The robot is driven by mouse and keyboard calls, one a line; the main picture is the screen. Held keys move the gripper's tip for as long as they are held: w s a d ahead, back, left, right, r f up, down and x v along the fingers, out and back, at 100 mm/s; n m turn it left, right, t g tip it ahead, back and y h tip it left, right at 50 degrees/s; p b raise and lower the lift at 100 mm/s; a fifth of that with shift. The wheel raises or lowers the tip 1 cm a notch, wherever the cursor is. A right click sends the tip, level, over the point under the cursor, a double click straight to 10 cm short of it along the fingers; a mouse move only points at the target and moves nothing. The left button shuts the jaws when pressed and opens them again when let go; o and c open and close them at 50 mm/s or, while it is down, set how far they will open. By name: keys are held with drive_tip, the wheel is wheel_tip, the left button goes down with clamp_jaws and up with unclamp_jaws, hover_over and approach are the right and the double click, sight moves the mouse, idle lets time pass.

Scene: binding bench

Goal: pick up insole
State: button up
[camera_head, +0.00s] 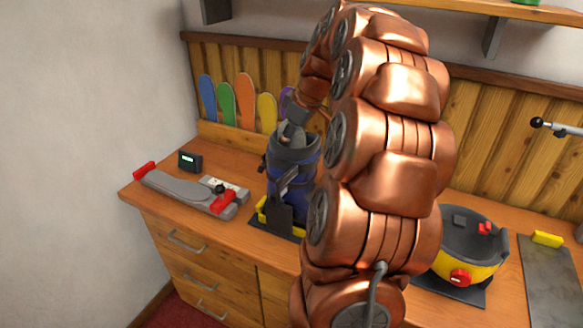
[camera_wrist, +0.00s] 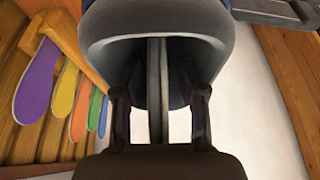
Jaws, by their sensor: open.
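Several coloured insoles stand upright in a row against the wooden back panel: blue (camera_head: 208,98), green (camera_head: 227,104), orange (camera_head: 245,100), yellow (camera_head: 267,111) and purple (camera_head: 287,98), the last partly hidden by my gripper. The wrist view shows purple (camera_wrist: 38,83), yellow (camera_wrist: 66,89) and others at left. My gripper (camera_head: 291,124) is at the top of a dark blue and grey boot (camera_head: 289,190). In the wrist view my gripper (camera_wrist: 160,112) is open, its fingers on either side of a thin grey upright strip (camera_wrist: 155,85) below a grey curved rim. Contact cannot be told.
A grey sole-shaped fixture with red clamps (camera_head: 180,192) and a small dark display box (camera_head: 190,161) lie left on the bench. A yellow and black round pot (camera_head: 461,259) and a grey plate (camera_head: 552,282) are at right. My arm hides the bench middle.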

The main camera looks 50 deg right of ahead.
clamp_jaws()
idle(0.6)
